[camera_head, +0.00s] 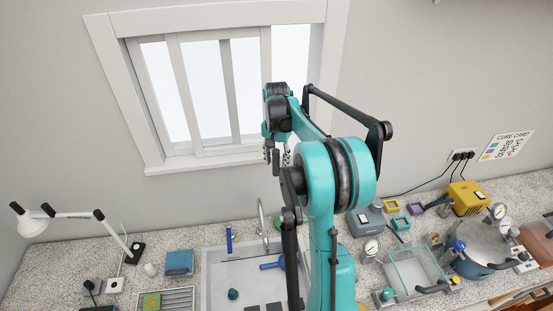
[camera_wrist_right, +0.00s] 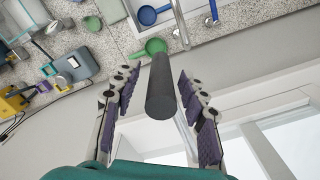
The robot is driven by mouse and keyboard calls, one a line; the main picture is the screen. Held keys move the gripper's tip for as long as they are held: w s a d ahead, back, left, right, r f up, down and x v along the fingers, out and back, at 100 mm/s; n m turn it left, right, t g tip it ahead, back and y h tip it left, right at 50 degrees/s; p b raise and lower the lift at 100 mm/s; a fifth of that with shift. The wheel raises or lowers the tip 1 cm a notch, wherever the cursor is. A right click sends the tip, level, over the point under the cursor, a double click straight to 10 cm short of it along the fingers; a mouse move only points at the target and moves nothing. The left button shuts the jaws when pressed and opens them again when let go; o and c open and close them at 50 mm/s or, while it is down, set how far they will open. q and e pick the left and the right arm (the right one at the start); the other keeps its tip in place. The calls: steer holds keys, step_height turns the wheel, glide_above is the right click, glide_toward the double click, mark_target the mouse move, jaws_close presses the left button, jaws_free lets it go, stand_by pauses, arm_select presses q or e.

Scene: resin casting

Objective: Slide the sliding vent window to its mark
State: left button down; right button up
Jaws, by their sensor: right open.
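The sliding vent window (camera_head: 229,90) is set in a white frame on the back wall, with upright white bars across bright panes. My right arm hides part of its right side, and I cannot make out the mark. My right gripper (camera_head: 277,155) is in front of the window's lower right part, with its fingers spread. In the right wrist view, the open fingers (camera_wrist_right: 158,95) stand on either side of a dark grey cylinder (camera_wrist_right: 160,95), with gaps visible on both sides. The window also shows at the lower right there (camera_wrist_right: 262,150). My left gripper is not in view.
Below the window is a speckled counter with a sink (camera_head: 215,285) and tap (camera_head: 262,222). A white lamp (camera_head: 70,214) stands at left.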

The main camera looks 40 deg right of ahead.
steer(key=shift+f, duration=0.1)
jaws_close()
steer(key=s+d+b, duration=0.1)
steer(key=s+d, duration=0.2)
steer(key=d, duration=0.4)
steer(key=s+d+b, duration=0.1)
steer(key=s+d, duration=0.3)
steer(key=d, duration=0.2)
steer(key=shift+s+d+b, duration=0.3)
steer(key=shift+d+b, duration=0.1)
